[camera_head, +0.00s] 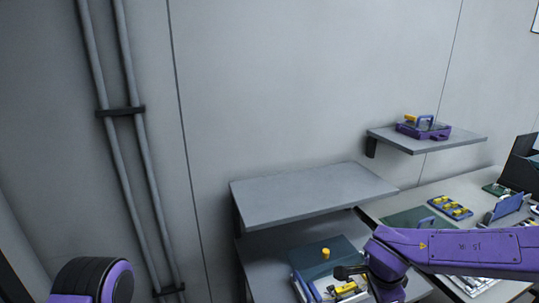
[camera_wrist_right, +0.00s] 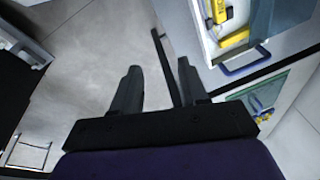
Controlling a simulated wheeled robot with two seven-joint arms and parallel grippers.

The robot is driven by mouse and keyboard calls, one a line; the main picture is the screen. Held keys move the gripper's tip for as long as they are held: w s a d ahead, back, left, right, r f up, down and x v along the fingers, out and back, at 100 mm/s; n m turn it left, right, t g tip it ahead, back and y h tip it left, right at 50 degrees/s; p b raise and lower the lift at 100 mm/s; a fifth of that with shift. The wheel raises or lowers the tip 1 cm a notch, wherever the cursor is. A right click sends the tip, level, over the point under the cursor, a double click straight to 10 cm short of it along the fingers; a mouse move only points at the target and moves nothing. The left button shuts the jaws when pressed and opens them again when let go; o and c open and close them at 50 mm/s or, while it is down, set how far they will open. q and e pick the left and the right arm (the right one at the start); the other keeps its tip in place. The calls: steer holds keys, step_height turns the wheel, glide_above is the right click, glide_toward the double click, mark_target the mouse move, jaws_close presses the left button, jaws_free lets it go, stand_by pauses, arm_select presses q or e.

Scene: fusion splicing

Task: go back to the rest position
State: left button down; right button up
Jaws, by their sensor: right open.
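My right gripper (camera_wrist_right: 160,85) is open in the right wrist view, with its two dark fingers apart and nothing between them. It points down past a bench edge toward grey floor. In the head view my right arm comes in from the right in purple, and its dark gripper (camera_head: 350,271) is over the lower bench. My left arm shows only as a purple and black rounded link at the bottom left of the head view. The left gripper is out of view.
An empty grey shelf (camera_head: 310,194) is on the wall above the bench. A smaller shelf (camera_head: 465,142) holds a purple case (camera_head: 424,130). A tray (camera_head: 352,292) with yellow parts lies under my right gripper. The right bench holds a blue rack (camera_head: 450,206) of yellow pieces.

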steer(key=s+d+f+n+t+h, duration=0.2)
steer(key=s+f, duration=0.1)
steer(key=f, duration=0.4)
steer(key=s+d+f+n+t+h, duration=0.1)
steer(key=s+d+f+t+h, duration=0.15)
steer(key=f, duration=0.55)
steer(key=s+f+n+g+y, duration=0.1)
steer(key=s+f+n, duration=0.1)
steer(key=s, duration=0.5)
steer(key=s+f+n+g+y, duration=0.1)
steer(key=s+f+n, duration=0.2)
steer(key=s+f, duration=0.2)
steer(key=s+d+f+n+g+y, duration=0.1)
steer(key=s+f, duration=0.3)
steer(key=s, duration=0.5)
steer(key=shift+n, duration=0.8)
steer(key=shift+f, duration=0.1)
